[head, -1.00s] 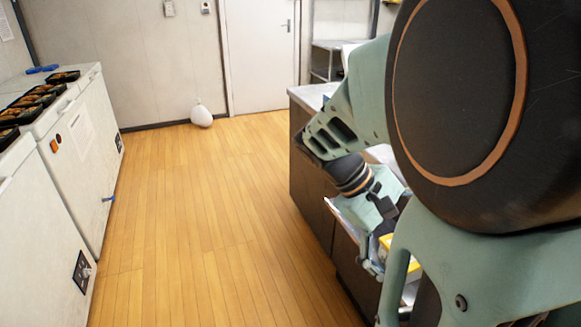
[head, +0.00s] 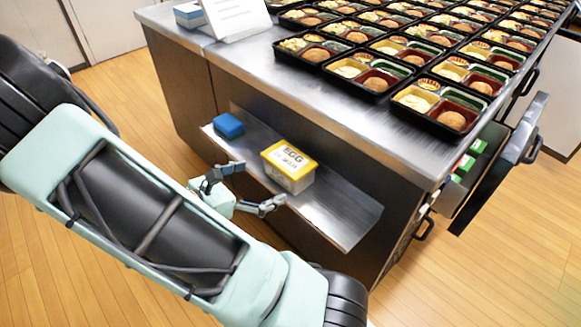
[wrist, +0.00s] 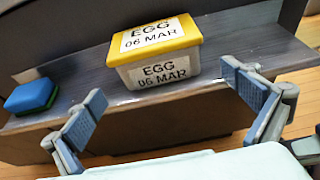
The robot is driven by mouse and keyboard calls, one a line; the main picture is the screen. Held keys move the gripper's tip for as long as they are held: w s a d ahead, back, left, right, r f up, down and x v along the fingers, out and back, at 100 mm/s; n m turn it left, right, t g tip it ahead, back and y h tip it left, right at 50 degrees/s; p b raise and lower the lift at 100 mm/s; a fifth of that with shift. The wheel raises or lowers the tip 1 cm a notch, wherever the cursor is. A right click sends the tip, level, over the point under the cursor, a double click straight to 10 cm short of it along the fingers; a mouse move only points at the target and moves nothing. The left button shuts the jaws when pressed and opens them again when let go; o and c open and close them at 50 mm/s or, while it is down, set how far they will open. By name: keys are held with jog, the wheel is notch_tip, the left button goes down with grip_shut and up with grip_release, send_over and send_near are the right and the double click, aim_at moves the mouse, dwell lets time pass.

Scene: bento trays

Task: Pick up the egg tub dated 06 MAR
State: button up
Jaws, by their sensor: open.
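The egg tub (head: 289,166) is a clear tub with a yellow lid. It stands upright on a low metal shelf on the side of the counter. In the wrist view the tub (wrist: 156,56) shows "EGG 06 MAR" on both its lid and its front. My gripper (head: 238,190) is open and empty, in front of the shelf and just short of the tub. In the wrist view its two fingers (wrist: 168,104) are spread wide, with the tub beyond and between them, not touched.
A blue sponge-like block (head: 228,125) lies on the shelf (head: 340,208) left of the tub; it also shows in the wrist view (wrist: 32,96). The steel counter (head: 250,55) above holds many filled bento trays (head: 437,106). An open drawer (head: 500,165) sticks out at right.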

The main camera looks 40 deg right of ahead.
aim_at(278, 173)
jog(key=b+x, duration=0.3)
jog(key=x, duration=0.4)
jog(key=shift+w+d+f, duration=0.1)
jog(key=shift+d, duration=0.75)
jog(key=shift+c, duration=0.6)
jog(key=c, duration=1.1)
jog(key=shift+o, duration=0.2)
